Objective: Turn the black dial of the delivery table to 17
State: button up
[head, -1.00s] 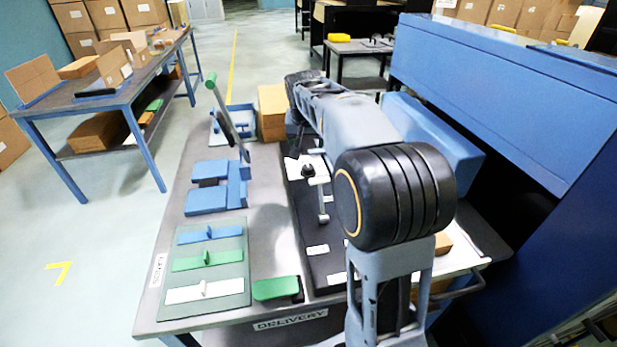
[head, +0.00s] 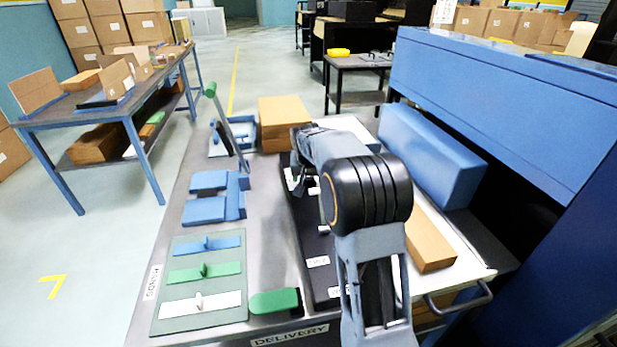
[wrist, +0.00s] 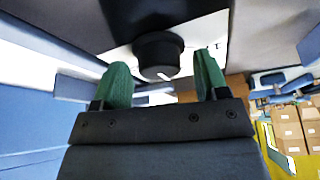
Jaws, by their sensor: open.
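The black dial (wrist: 160,52) stands on a white plate (wrist: 200,35) in the wrist view. A small white mark shows near its edge, but no number can be read. My gripper (wrist: 163,78) is open, with one green fingertip on each side of the dial. The dial is between the fingers or just beyond their tips; I see no clear contact. In the head view my arm hides the dial. The delivery table (head: 275,215) carries a "DELIVERY" label on its front edge.
Blue brackets (head: 207,208) and a panel of blue, green and white handled strips (head: 195,275) lie on the table's left. A green-tipped lever (head: 222,115) rises behind them. A cardboard box (head: 283,120) stands at the back, a long blue box (head: 430,145) at the right.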

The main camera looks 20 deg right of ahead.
jog(key=shift+f, duration=0.1)
jog(key=shift+c, duration=0.3)
jog(key=c, duration=0.8)
jog(key=shift+d+n+y+p, duration=0.1)
jog(key=shift+n+y+p, duration=0.45)
jog(key=shift+n, duration=0.55)
jog(key=n+y, duration=0.1)
jog(key=n, duration=0.1)
jog(key=shift+n+p, duration=0.35)
jog(key=shift+n, duration=0.05)
jog(key=n+y, duration=0.1)
jog(key=n, duration=0.2)
jog(key=shift+d, duration=0.1)
jog(key=shift+n+y+b, duration=0.4)
jog(key=shift+n+y, duration=0.25)
jog(key=shift+n, duration=1.45)
